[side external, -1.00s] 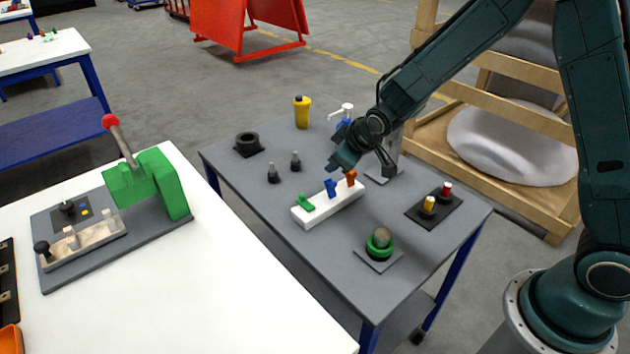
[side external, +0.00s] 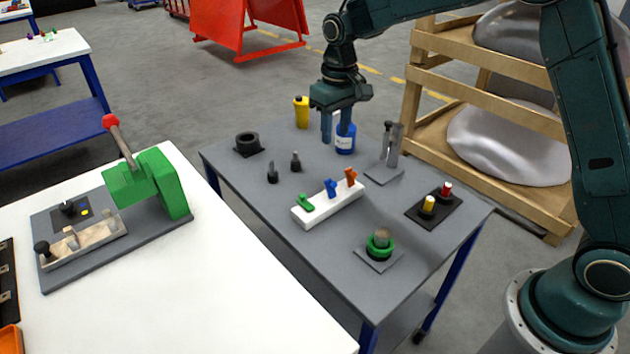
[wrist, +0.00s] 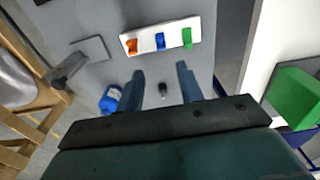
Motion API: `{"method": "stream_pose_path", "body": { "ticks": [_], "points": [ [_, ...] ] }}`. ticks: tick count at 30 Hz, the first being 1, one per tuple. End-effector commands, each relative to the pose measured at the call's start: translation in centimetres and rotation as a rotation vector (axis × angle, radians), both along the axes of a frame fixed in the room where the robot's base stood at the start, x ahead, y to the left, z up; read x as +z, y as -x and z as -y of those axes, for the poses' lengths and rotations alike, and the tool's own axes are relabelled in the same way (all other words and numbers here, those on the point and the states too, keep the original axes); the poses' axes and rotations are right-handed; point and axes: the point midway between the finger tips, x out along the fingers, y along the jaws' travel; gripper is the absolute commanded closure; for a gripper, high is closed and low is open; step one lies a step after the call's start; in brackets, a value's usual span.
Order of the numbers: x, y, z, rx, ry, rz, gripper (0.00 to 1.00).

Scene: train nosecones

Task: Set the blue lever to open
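The blue lever (side external: 331,187) is the middle one on a white block (side external: 348,196) on the grey table. A green lever (side external: 306,203) is to its left and an orange lever (side external: 350,176) to its right. The blue and orange levers stand up; the green one lies lower. My gripper (side external: 334,138) is above the table behind the block, pointing down, fingers apart and empty. In the wrist view the blue lever (wrist: 160,41) lies beyond the open fingertips (wrist: 160,72), apart from them.
A blue bottle (side external: 345,140) stands close by my gripper. A yellow bottle (side external: 302,112), dark ring (side external: 247,144) and two small dark pegs (side external: 272,173) stand on the table. A grey upright device (side external: 391,150), two-button panel (side external: 434,206) and green-ringed button (side external: 380,243) are to the right.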

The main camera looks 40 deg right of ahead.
Motion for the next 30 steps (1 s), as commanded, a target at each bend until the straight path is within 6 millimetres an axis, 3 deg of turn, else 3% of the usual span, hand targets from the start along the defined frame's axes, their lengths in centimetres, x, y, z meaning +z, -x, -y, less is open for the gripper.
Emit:
{"method": "stream_pose_path", "body": {
  "ticks": [8,16,30],
  "points": [
    [0.6,0.2,0.1,-0.011,-0.002,-0.028,0.63],
    [-0.3,0.2,0.1,-0.01,-0.002,-0.03,0.63],
    [-6.3,0.3,0.0,-0.009,-0.001,-0.03,0.63]
  ]
}}
